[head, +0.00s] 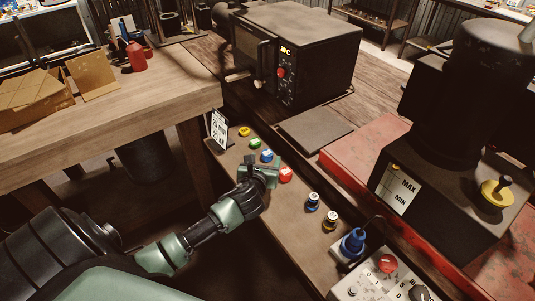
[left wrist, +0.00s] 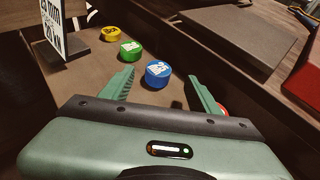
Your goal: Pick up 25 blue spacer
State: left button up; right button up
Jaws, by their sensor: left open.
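The blue spacer (left wrist: 158,74) is a short round puck with white marking on top. It stands on the narrow brown bench ledge, and in the left wrist view it shows between the two fingers, near their tips. It also shows in the head view (head: 267,156), just beyond my gripper. My left gripper (head: 264,167) is open and empty; its green fingers (left wrist: 161,78) are on either side of the puck in the picture. I cannot tell whether they touch it. My right gripper is not in view.
A green spacer (head: 255,143), a yellow spacer (head: 244,132) and a label sign (head: 219,129) stand farther along the ledge. A red spacer (head: 285,174) is close on the right, partly hidden by a finger in the wrist view. A control panel (head: 385,281) is nearer.

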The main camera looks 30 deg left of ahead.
aim_at(267, 154)
pick_arm(q)
jog(key=x, duration=0.4)
jog(key=shift+s+a+f, duration=0.1)
jog(key=shift+f, duration=0.05)
jog(key=shift+w+f, duration=0.1)
jog(key=shift+w, duration=0.15)
jog(key=shift+a, duration=0.1)
grip_shut()
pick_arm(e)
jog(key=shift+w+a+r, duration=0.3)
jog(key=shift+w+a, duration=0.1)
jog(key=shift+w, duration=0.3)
pick_arm(q)
jog(key=shift+r, duration=0.2)
